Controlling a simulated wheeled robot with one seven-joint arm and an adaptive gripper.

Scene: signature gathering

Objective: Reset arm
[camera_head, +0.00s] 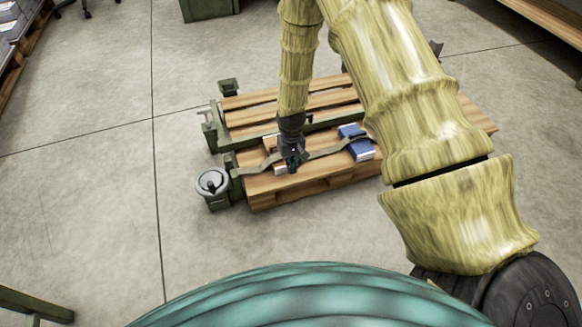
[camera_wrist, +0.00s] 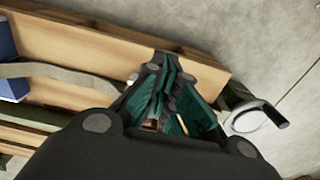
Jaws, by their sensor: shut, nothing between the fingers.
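My gripper (camera_head: 292,160) is at the end of my arm, low over a wooden pallet-like platform (camera_head: 290,186) in the head view. In the wrist view my gripper (camera_wrist: 163,80) has dark green fingers that converge toward their tips, shut with nothing between them. The platform's wooden boards (camera_wrist: 130,50) lie behind the fingers. A tan strap (camera_head: 325,150) runs across the boards beside my gripper. Whether the fingers touch the strap or boards I cannot tell.
A blue and silver object (camera_head: 357,143) sits on the boards right of my gripper. A green metal frame with a round grey wheel (camera_head: 212,182) stands at the platform's left end. Bare concrete floor (camera_head: 80,190) is open to the left.

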